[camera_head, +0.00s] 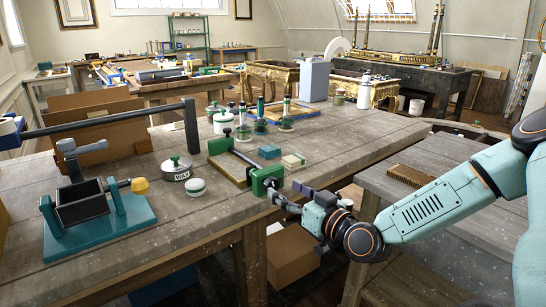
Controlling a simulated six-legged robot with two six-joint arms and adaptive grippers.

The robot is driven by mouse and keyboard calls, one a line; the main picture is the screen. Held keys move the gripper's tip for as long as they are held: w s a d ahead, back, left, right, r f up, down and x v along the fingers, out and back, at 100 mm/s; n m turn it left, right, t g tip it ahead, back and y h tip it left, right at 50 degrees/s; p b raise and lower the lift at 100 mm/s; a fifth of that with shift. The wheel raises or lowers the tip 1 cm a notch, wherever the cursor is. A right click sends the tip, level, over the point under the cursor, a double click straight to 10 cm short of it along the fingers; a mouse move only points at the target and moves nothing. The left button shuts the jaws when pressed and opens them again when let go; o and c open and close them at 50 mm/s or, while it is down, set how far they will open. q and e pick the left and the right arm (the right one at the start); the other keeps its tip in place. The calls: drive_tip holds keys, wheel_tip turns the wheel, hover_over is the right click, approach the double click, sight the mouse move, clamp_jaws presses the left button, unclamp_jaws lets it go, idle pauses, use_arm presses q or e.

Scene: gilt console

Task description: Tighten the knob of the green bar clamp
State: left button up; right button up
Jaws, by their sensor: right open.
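The green bar clamp lies on the wooden bench. Its green near block (267,179) stands at the bench's right edge, and its dark bar runs back and left beside a wooden frame (228,167). My right gripper (289,196) comes in from the right, just past the bench edge, with its fingers toward the near block. It is open. The clamp's knob cannot be made out clearly; the fingers and small dark parts overlap there. I cannot tell whether the fingers touch it. My left gripper is not in view.
Left on the bench (190,250) is a teal-based vise-like fixture (90,205). A tin marked WAX (176,169), a white-lidded jar (195,187) and small blocks (270,151) are near the clamp. A second table (440,165) stands right. The front bench area is clear.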

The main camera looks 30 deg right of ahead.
drive_tip(key=shift+w+r+m+b, duration=0.2)
drive_tip(key=shift+w+m+b, duration=0.1)
drive_tip(key=shift+w+m, duration=0.2)
wheel_tip(320, 180, up, 8)
drive_tip(key=f+m+b, duration=0.1)
drive_tip(key=m+b, duration=0.6)
drive_tip(key=m, duration=0.4)
hover_over(274, 180)
drive_tip(key=shift+w+r, duration=0.1)
drive_tip(key=shift+r, duration=0.15)
drive_tip(key=shift+r+m+b, duration=0.3)
drive_tip(key=shift+r+m, duration=0.1)
drive_tip(key=shift+m, duration=0.2)
